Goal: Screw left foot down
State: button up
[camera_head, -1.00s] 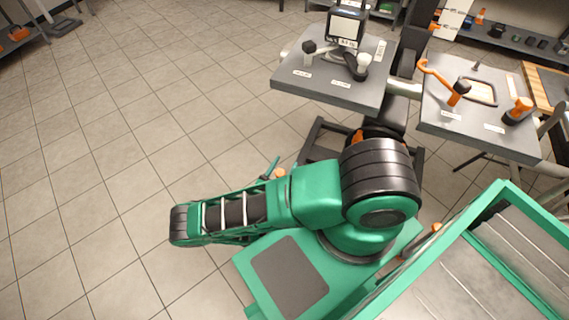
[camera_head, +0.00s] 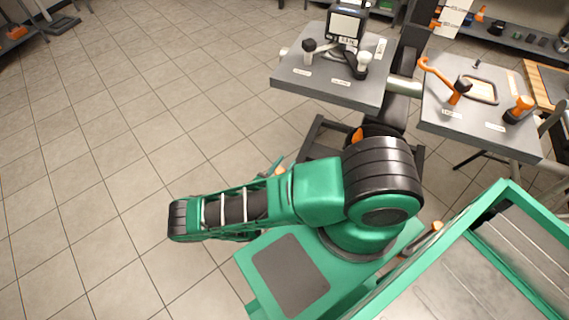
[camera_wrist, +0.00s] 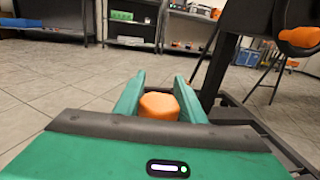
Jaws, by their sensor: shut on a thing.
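In the wrist view my gripper (camera_wrist: 158,98) is shut on an orange knob (camera_wrist: 158,106), with one green finger on each side of it. The knob appears to be the left foot's top; the rest of the foot below it is hidden by my gripper's body. In the head view the gripper is largely hidden under my green arm; a small orange bit (camera_head: 279,171) and a green finger show beside the arm. The dark metal base frame (camera_wrist: 232,115) of the stand is just right of the knob in the wrist view.
Two grey boards stand above the base: one with a small screen and levers (camera_head: 322,84), one with orange handles (camera_head: 470,122). Shelves (camera_wrist: 132,24) stand along the far wall. Tiled floor (camera_head: 110,130) to the left is clear.

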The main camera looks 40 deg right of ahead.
jog(key=shift+s+a+m+g+y, duration=0.35)
jog(key=shift+s+m+g+y, duration=0.45)
jog(key=shift+m+g+y, duration=1.95)
jog(key=shift+s+a+m+g+y, duration=0.35)
jog(key=shift+s+m+g+y, duration=0.45)
jog(key=shift+m+g, duration=3.8)
jog(key=shift+s+a+m+g+y, duration=0.35)
jog(key=shift+s+m+g+y, duration=1.1)
jog(key=shift+g, duration=3.6)
jog(key=shift+w+m+y, duration=0.3)
jog(key=shift+w+m, duration=0.35)
jog(key=shift+m, duration=0.35)
jog(key=o, duration=1)
jog(key=shift+a, duration=0.1)
jog(key=shift+o, duration=0.2)
jog(key=shift+s+a, duration=0.1)
